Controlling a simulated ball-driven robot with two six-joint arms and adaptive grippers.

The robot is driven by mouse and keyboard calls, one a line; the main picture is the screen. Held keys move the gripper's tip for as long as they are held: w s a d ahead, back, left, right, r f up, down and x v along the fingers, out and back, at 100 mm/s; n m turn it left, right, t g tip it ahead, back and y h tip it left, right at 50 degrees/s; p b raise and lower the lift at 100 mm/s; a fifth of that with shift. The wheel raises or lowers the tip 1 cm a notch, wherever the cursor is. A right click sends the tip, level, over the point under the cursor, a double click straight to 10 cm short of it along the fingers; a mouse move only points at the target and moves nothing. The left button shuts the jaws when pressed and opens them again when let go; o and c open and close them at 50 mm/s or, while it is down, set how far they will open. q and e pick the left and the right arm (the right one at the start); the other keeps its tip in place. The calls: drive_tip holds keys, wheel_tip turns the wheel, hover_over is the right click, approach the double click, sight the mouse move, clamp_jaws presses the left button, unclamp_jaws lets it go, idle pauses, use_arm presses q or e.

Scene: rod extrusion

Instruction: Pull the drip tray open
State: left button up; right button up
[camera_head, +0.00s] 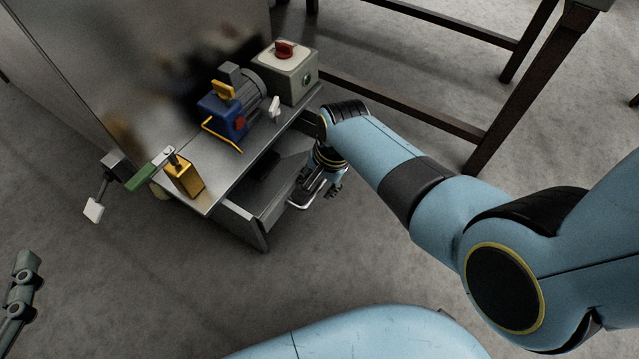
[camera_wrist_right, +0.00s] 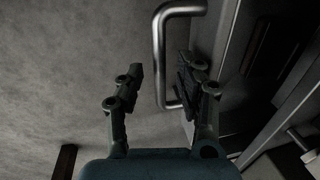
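The drip tray (camera_head: 243,226) is a grey metal drawer under the steel bench top, standing partly out with its inside showing. Its bright bar handle (camera_head: 300,205) is on the front side. My right gripper (camera_head: 319,188) is at the handle. In the right wrist view the handle (camera_wrist_right: 159,60) passes between the two spread fingers of my right gripper (camera_wrist_right: 160,70), closer to the right finger. The gripper looks open, with a gap left of the bar. Part of my left gripper (camera_head: 21,287) shows at the left edge; its opening cannot be judged.
On the bench top (camera_head: 222,190) stand a blue motor unit (camera_head: 228,117), a grey box with a red knob (camera_head: 287,70) and a yellow block (camera_head: 184,177). A dark table frame (camera_head: 500,110) stands to the right. The floor before the tray is clear.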

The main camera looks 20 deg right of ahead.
drive_tip(key=shift+c, duration=0.2)
clamp_jaws()
idle(0.4)
